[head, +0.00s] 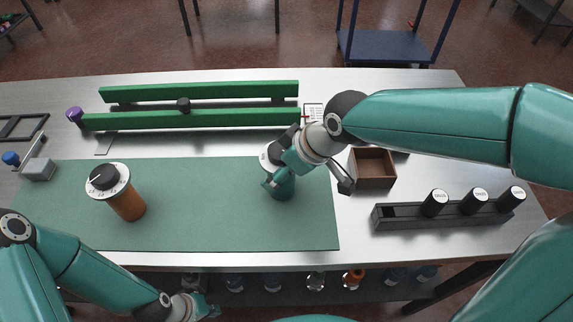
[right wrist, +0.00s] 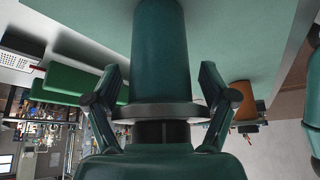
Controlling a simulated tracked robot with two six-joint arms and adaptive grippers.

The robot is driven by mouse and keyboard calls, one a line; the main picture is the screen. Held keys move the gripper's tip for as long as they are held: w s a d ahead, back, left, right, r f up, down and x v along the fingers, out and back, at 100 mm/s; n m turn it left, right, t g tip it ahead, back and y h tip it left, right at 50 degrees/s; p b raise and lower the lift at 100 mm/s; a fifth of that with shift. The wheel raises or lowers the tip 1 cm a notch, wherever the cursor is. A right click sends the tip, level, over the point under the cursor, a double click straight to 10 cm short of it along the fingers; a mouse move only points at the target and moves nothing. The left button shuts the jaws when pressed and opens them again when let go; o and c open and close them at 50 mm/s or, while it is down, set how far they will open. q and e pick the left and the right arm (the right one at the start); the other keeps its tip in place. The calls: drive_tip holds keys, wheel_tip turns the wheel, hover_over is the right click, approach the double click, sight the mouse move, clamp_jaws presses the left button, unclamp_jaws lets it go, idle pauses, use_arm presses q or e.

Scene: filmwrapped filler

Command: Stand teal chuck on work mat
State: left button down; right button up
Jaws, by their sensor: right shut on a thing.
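The teal chuck (head: 283,188) has a teal cylindrical body and a pale collar with a dark top. It is upright over the right part of the green work mat (head: 215,225). My right gripper (head: 277,170) is shut on it; the fingers hide part of it. In the right wrist view the teal body (right wrist: 160,50) and its grey collar (right wrist: 158,112) sit between the two fingers. I cannot tell whether its base touches the mat. My left gripper (head: 205,309) is low, in front of the table edge, and small; its opening is unclear.
An orange chuck (head: 127,205) with a white dial collar stands on the mat's left part. Green rails (head: 200,118) lie behind the mat. A brown box (head: 374,183) and a dark rack (head: 400,223) with black cylinders are to the right. The mat's middle is clear.

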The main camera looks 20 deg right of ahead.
drive_tip(key=o, duration=1.7)
drive_tip(key=shift+c, duration=0.2)
drive_tip(key=shift+r, duration=0.1)
drive_tip(key=v, duration=1.2)
